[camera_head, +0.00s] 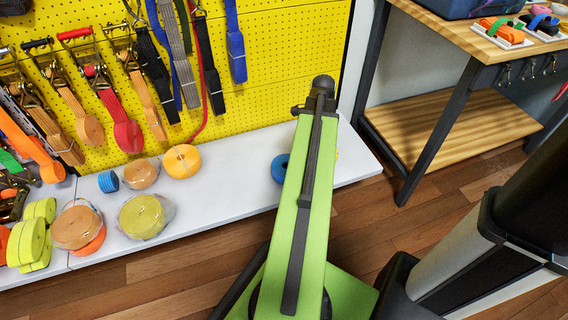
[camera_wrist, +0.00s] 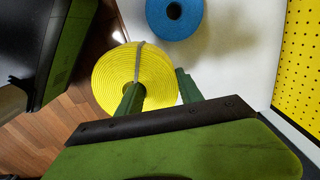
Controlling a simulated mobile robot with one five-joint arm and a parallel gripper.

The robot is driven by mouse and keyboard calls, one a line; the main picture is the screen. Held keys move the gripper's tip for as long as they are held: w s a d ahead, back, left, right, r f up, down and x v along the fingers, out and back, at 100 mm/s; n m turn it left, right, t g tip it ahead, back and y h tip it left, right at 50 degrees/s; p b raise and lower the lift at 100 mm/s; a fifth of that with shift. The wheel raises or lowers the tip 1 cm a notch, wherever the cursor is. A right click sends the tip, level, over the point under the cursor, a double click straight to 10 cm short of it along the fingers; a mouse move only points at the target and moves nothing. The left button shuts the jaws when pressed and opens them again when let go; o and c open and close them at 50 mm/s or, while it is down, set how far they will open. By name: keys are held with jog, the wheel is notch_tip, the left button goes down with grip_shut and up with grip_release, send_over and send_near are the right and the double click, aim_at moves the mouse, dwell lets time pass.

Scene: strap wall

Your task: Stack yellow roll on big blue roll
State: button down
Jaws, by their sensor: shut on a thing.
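The yellow roll (camera_wrist: 112,72) is a coiled strap with a grey band, seen in the wrist view. My gripper (camera_wrist: 160,82) is shut on its right part, one green finger in front of its coiled face and the other at its right edge.
The white shelf (camera_head: 235,192) holds an orange-yellow roll (camera_head: 182,161), a small blue roll (camera_head: 108,181) and several wrapped rolls at left. Straps hang on the yellow pegboard (camera_head: 285,60) behind. A wooden workbench (camera_head: 455,125) stands at right.

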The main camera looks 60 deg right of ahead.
jog(key=a+n, duration=0.1)
jog(key=a+r+n, duration=0.1)
jog(key=a+n, duration=0.1)
jog(key=w+a+r+n+p, duration=0.1)
jog(key=a+n, duration=0.1)
jog(key=shift+w+d+f, duration=0.15)
jog(key=shift+w+f, duration=0.1)
jog(key=b, duration=0.7)
send_over(285, 159)
notch_tip(285, 159, down, 7)
jog(key=shift+s+d+r, duration=0.1)
jog(key=shift+r, duration=0.1)
jog(key=shift+w, duration=0.25)
notch_tip(285, 159, down, 4)
jog(key=b, duration=0.4)
jog(key=shift+f, duration=0.2)
jog(key=shift+r, duration=0.25)
jog(key=shift+f, duration=0.2)
jog(key=c, duration=0.8)
grip_release()
jog(key=shift+o, duration=0.2)
